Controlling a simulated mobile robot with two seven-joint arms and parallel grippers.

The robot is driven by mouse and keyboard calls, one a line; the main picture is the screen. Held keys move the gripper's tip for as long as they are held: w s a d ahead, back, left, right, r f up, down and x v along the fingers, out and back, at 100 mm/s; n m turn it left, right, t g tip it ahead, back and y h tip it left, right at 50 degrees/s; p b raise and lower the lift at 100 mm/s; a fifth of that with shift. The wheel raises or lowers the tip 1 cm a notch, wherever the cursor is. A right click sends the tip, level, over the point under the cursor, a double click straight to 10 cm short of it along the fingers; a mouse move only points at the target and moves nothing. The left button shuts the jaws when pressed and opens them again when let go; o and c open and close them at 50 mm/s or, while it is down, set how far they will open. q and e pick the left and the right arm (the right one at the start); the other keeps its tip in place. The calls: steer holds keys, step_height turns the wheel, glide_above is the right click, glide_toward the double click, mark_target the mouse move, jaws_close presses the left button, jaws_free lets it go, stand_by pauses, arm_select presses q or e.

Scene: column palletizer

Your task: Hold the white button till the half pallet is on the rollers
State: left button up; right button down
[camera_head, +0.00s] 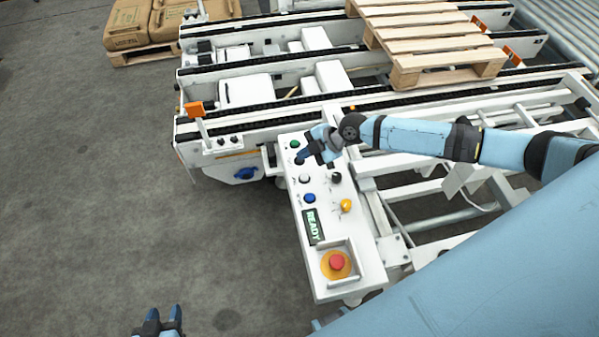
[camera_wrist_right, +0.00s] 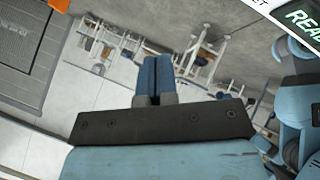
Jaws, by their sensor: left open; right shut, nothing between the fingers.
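My right gripper (camera_head: 302,157) is shut and empty over the panel's upper part, just above the white button in the picture; contact with a button cannot be made out. Its closed blue fingers (camera_wrist_right: 153,78) show in the right wrist view. The wooden half pallet (camera_head: 430,45) lies across the chain conveyor rails at the top right. The grey rollers (camera_head: 568,38) are to its right. My left gripper (camera_head: 163,312) is open and empty at the bottom edge, over the floor.
The panel has a green button (camera_head: 295,144), a blue button (camera_head: 309,198), a yellow knob (camera_head: 346,205), a READY display (camera_head: 313,226) and a red emergency stop (camera_head: 337,262). Brown sacks (camera_head: 127,24) lie on a pallet at the upper left. Floor on the left is clear.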

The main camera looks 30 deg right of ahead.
steer(key=shift+d, duration=0.15)
stand_by(0.3)
steer(key=b, duration=0.3)
glide_above(305, 178)
step_height(305, 178, down, 7)
steer(key=shift+r, duration=0.15)
steer(key=shift+f+b, duration=0.9)
steer(key=shift+b, duration=0.3)
steer(key=shift+f, duration=0.15)
